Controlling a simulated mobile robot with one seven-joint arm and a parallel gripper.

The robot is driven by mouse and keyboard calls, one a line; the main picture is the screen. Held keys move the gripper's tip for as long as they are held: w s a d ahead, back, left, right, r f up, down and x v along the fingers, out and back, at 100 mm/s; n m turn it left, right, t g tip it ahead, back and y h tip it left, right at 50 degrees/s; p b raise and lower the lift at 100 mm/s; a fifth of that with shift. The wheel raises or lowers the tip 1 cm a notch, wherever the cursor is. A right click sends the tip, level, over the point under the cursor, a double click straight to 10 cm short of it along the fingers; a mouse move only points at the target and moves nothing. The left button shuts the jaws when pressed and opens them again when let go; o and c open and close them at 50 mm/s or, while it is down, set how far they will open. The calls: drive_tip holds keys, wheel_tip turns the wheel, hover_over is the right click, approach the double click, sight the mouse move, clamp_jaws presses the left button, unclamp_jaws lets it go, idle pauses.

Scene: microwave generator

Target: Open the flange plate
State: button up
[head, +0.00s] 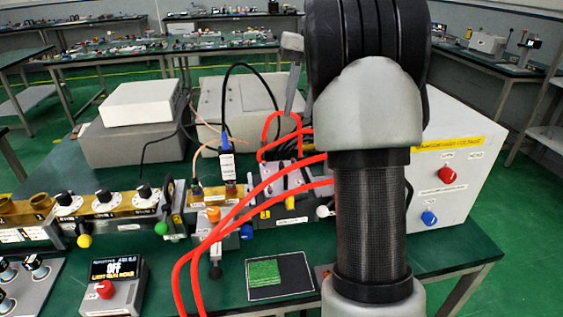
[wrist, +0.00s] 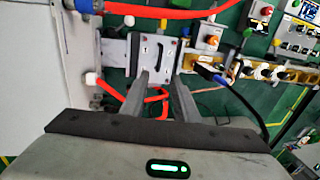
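The flange plate appears to be the pale metal plate (wrist: 145,52) with a dark slot or handle, in the upper middle of the wrist view. In the head view a metal block (head: 290,178) at the bench middle seems to be the same part, partly behind red hoses. My gripper (wrist: 160,76) is open, its two grey fingers apart with nothing held between them. The fingertips point toward the plate's lower edge; contact cannot be told. In the head view my arm hides most of the gripper, and one grey finger (head: 292,88) shows at its left.
Red hoses (head: 232,212) loop in front of the block. A white high-voltage cabinet (head: 460,150) stands at right, behind my arm. A row of brass waveguide parts (head: 130,203) runs left. A display box (head: 115,285) and a green sample on a dark pad (head: 292,286) lie in front.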

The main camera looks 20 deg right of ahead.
sight(284, 168)
drive_tip(key=a+f+b, duration=0.1)
drive_tip(key=f, duration=0.4)
drive_tip(key=a+f+b, duration=0.1)
drive_tip(key=f+b, duration=0.1)
drive_tip(key=f, duration=0.3)
drive_tip(key=a+f+b, duration=0.1)
drive_tip(key=f+b, duration=0.1)
drive_tip(key=f, duration=0.3)
drive_tip(key=shift+w, duration=0.3)
drive_tip(key=shift+d, duration=0.1)
drive_tip(key=shift+c, duration=0.4)
clamp_jaws()
